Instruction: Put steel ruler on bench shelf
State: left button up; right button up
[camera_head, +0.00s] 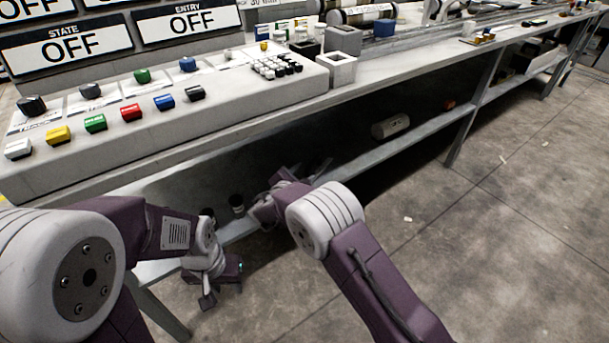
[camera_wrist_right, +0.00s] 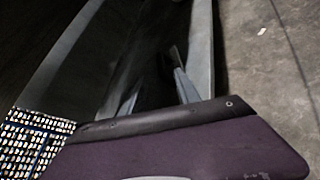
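I cannot make out the steel ruler in either view. The bench's lower shelf (camera_head: 425,131) runs under the white worktop, its near part in dark shadow. My right gripper (camera_head: 303,172) reaches in under the worktop over the shelf, partly hidden by its own wrist; whether it holds anything is too dark to tell. In the right wrist view a thin grey finger-like part shows against the dark shelf area. My left gripper (camera_head: 223,285) hangs pointing down in front of the shelf's edge, its fingers apart and nothing visible between them.
Two small dark cups (camera_head: 237,204) stand on the shelf close to my grippers. A control panel (camera_head: 150,125) covers the near worktop. Bench legs (camera_head: 473,115) stand at the front; the floor (camera_head: 480,240) is mostly clear.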

jog(key=shift+s, duration=0.15)
jog(key=shift+w+f, duration=0.15)
jog(key=shift+w, duration=0.05)
jog(key=s+d+f+m+g, duration=0.3)
jog(key=s+d+m+g, duration=0.7)
jog(key=s+d, duration=0.7)
jog(key=s+d+m+g+y, duration=0.1)
jog(key=s+m+y, duration=0.4)
jog(key=s+m, duration=1)
jog(key=shift+s+f+g, duration=0.2)
jog(key=shift+s+g, duration=0.3)
jog(key=shift+s, duration=0.4)
